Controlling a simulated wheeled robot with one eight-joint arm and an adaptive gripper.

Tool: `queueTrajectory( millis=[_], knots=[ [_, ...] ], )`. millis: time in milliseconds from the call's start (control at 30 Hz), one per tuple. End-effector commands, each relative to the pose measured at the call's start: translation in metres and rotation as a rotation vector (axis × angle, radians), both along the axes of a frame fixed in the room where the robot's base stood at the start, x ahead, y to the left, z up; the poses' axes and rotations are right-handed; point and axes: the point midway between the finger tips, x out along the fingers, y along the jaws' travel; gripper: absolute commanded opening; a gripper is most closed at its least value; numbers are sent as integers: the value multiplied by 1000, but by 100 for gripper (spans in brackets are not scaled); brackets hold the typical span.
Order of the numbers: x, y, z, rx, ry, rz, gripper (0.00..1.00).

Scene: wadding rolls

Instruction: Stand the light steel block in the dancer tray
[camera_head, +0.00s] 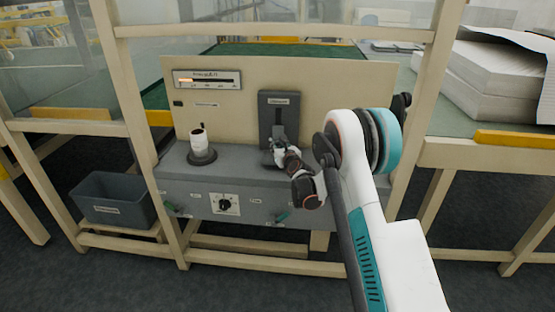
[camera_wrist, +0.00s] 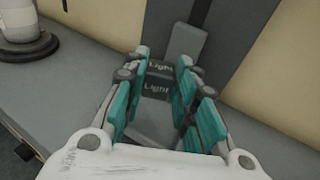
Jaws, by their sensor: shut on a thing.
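My gripper (camera_wrist: 156,92) is shut on the light steel block (camera_wrist: 155,87), a dark grey block with "Light" lettered on two faces. Teal finger pads press on its left and right sides. In the head view my gripper (camera_head: 278,150) is at the foot of a dark grey upright panel (camera_head: 280,103) with a slot, on the grey bench top. A lighter grey plate (camera_wrist: 187,42) stands just behind the block in the wrist view. The dancer tray is largely hidden by my gripper. I cannot tell whether the block touches it.
A white roll (camera_head: 198,140) on a round dark base stands left of the panel. The bench front (camera_head: 180,190) carries a knob (camera_head: 225,203) and green handles. A grey bin (camera_head: 112,198) is at lower left. Beige frame posts flank the bench.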

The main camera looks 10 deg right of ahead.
Motion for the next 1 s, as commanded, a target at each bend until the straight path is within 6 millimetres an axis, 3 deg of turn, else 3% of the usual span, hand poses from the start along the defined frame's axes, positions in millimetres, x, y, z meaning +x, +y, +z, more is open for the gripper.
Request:
queueTrajectory(
  millis=[167, 433, 1000],
  knots=[
    [0, 0, -11, 0, 0, 0, 0],
    [0, 0, -46, 0, 0, 0, 0],
    [0, 0, -54, -1, 1, 1, 0]
  ],
)
